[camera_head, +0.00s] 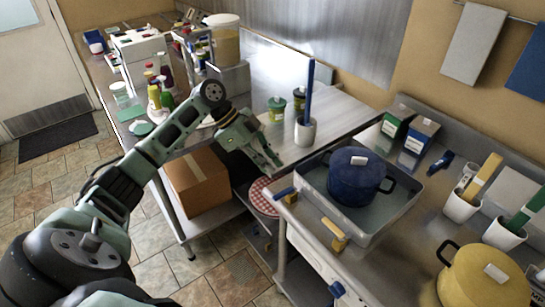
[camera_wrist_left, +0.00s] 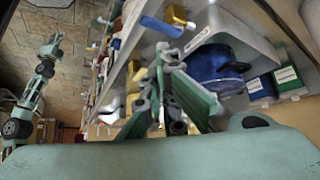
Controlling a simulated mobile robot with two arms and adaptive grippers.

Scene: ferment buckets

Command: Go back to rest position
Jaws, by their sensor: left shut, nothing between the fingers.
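My left gripper (camera_head: 272,160) reaches in from the left in the head view. It is shut and empty, in the air in front of the metal bench with the blue-handled white cup. In the left wrist view the fingers of my left gripper (camera_wrist_left: 172,58) come together, with nothing between them. Another green and black arm, which looks like my right one, stands at the left of the left wrist view. Its small far end (camera_wrist_left: 52,44) is too small to read as open or shut.
A blue pot (camera_head: 352,177) stands in a metal basin (camera_head: 392,212) right of my left gripper. A white cup (camera_head: 305,132), green jars (camera_head: 277,110) and bottles (camera_head: 154,97) crowd the benches. A cardboard box (camera_head: 197,182) sits on the lower shelf.

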